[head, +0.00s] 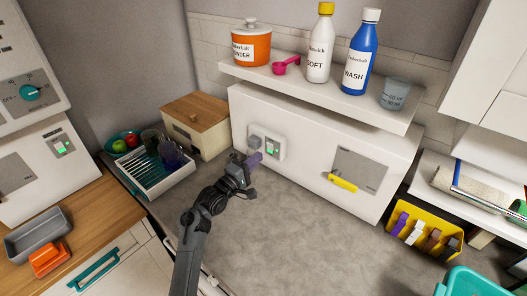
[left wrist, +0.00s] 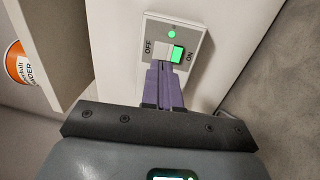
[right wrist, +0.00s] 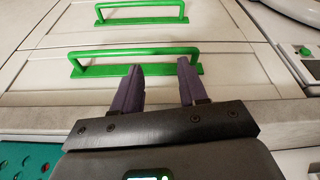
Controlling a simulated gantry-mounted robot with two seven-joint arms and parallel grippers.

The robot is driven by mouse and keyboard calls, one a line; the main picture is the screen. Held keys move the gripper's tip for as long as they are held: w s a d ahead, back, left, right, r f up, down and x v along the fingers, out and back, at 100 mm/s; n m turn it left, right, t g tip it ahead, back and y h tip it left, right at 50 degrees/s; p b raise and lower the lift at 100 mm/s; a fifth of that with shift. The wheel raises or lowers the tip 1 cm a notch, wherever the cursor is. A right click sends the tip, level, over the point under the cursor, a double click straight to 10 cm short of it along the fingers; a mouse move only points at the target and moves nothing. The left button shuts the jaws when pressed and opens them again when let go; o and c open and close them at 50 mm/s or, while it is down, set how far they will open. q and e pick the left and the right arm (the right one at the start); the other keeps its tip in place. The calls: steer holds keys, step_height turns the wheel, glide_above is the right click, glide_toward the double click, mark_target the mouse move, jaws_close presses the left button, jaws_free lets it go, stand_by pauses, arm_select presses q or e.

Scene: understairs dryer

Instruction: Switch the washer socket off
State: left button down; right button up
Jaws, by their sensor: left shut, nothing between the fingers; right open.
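A socket plate (head: 268,147) with a green light sits on the white box front in the head view. In the left wrist view the plate (left wrist: 204,49) is marked OFF and ON; its green rocker (left wrist: 179,53) is at the ON side and the green light (left wrist: 172,34) is lit. My right gripper (right wrist: 160,68) is open and empty in front of green handles, outside the head view. No washer label is readable on the plate.
Another green-lit switch (head: 61,146) is on the left panel. A shelf (head: 320,92) with bottles overhangs the box. A yellow handle (head: 342,182) sticks out right of the socket. A dish rack (head: 155,176) stands left. The grey worktop (head: 300,230) in front is clear.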

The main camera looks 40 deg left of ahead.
mark_target(269, 146)
arm_select(q)
steer(key=shift+w+r, duration=0.15)
steer(key=shift+w, duration=0.95)
steer(key=shift+w+r, duration=0.1)
steer(key=shift+w, duration=1)
